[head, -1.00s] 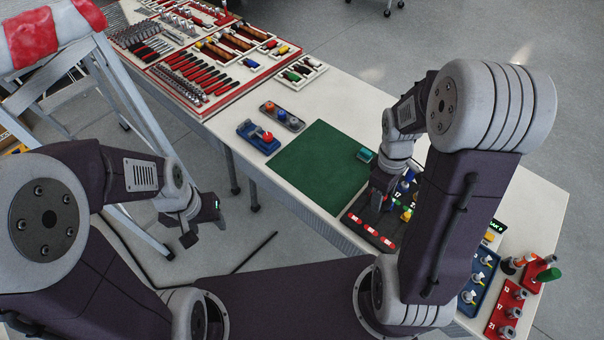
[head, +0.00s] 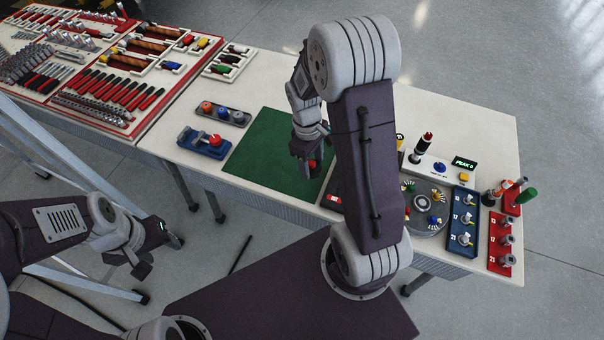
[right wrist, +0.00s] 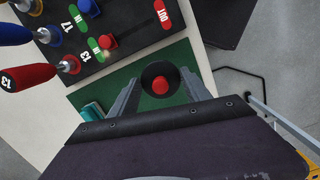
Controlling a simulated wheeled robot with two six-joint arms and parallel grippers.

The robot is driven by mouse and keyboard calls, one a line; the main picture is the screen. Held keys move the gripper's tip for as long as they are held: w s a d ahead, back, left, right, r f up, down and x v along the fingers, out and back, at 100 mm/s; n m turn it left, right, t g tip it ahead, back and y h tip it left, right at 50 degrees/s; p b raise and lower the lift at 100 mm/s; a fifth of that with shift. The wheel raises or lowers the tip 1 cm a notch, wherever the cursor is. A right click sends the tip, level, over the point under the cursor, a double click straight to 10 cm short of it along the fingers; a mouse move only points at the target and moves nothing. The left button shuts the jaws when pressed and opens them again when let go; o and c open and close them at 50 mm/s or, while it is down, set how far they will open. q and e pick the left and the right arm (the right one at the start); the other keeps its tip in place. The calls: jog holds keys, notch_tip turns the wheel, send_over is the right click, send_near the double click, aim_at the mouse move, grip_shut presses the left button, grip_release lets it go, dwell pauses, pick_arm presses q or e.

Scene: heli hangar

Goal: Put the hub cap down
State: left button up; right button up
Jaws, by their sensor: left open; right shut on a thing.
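The hub cap (right wrist: 147,76), a dark round disc with a red knob in its middle, sits between the fingers of my right gripper (right wrist: 162,92) in the right wrist view. That gripper (head: 306,165) is shut on it above the right part of the green mat (head: 262,148) in the head view, where only a bit of red shows between the fingers. I cannot tell the gap between cap and mat. My left gripper (head: 157,250) is open and empty, off the table's front side at the left.
A small teal block (right wrist: 92,111) lies at the mat's edge. A dark board with coloured "IN" and "OUT" labels and red and blue pieces (right wrist: 110,40) adjoins the mat. The mat's left part is clear.

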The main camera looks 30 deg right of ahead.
aim_at(303, 180)
jog(key=shift+w+a+f, duration=0.35)
jog(key=shift+a+f, duration=0.05)
jog(key=shift+a, duration=0.2)
jog(key=shift+w+a+f, duration=0.35)
jog(key=shift+a+f, duration=0.05)
jog(key=shift+a, duration=0.2)
notch_tip(303, 180, down, 4)
jog(key=shift+s+r+b, duration=0.1)
jog(key=shift+r+b, duration=0.15)
jog(key=shift+b, duration=0.05)
jog(key=shift+f, duration=0.3)
jog(key=shift+f, duration=0.1)
jog(key=o, duration=1.4)
jog(key=shift+c, duration=0.2)
